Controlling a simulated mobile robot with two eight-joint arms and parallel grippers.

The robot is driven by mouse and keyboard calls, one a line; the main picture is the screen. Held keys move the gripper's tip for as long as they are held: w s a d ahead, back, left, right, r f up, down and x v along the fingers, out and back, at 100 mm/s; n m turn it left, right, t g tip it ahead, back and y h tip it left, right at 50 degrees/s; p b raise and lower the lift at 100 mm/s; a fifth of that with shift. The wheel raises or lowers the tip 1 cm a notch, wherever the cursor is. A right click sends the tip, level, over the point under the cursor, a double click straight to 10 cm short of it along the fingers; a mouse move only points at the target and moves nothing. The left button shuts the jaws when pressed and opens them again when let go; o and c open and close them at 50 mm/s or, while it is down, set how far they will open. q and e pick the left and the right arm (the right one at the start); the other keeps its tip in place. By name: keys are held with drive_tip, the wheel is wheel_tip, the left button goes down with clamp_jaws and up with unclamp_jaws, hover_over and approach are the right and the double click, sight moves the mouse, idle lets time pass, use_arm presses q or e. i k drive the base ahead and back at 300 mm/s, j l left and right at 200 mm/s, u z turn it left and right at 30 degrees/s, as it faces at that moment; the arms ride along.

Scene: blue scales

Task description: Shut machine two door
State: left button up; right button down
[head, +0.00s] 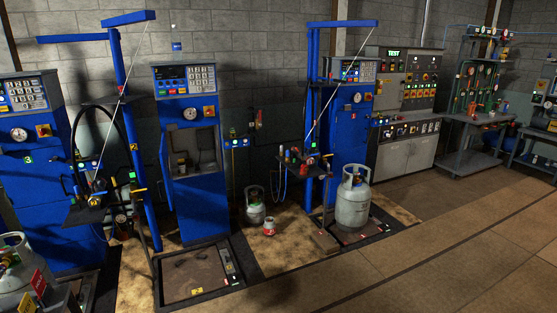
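The middle blue machine (189,90) stands against the wall, with a keypad panel and a round gauge on its upper front. Neither of my grippers is in view.
A blue post (132,150) with an overhead arm stands left of the middle machine. Similar blue machines stand at left (25,160) and right (347,130). Grey gas cylinders stand at right (353,200) and bottom left (20,265). The floor at right is clear.

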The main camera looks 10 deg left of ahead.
sight(164, 170)
drive_tip(key=i+j+u, duration=0.15)
drive_tip(key=i+u, duration=0.55)
drive_tip(key=i, duration=0.2)
drive_tip(key=i+l+u, duration=0.1)
drive_tip(key=i+u, duration=0.5)
drive_tip(key=i, duration=0.3)
drive_tip(key=i+u, duration=0.3)
drive_tip(key=i, duration=0.2)
drive_tip(key=i+l+u, duration=0.25)
drive_tip(key=i, duration=0.3)
drive_tip(key=i+u, duration=0.35)
drive_tip(key=i, duration=0.55)
